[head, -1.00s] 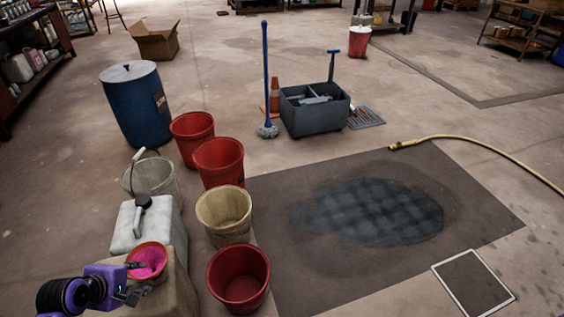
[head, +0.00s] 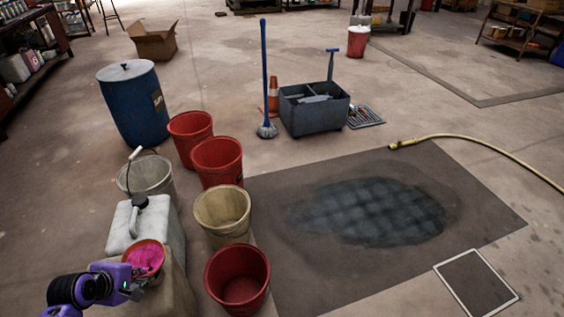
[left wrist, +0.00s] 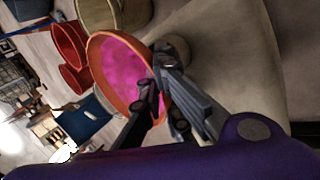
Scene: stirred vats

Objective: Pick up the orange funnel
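The orange funnel (head: 159,262) sits with its wide mouth up on top of a tan can (head: 178,292), and its inside looks bright pink. It is large in the left wrist view (left wrist: 112,62), beside the can's round neck. My left gripper (head: 143,279) is at the near side of the funnel. In the left wrist view its fingers (left wrist: 156,76) reach the funnel's rim, one in front of the pink mouth and one towards the outside. A gap shows between the fingertips, so it looks open. The funnel's spout is hidden. My right gripper is not in view.
A white jug (head: 157,230) stands right behind the can. A red bucket (head: 238,280), a cream bucket (head: 222,212) and more buckets stand close on the right. A blue barrel (head: 133,105) is farther back. The dark floor patch (head: 330,270) to the right is clear.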

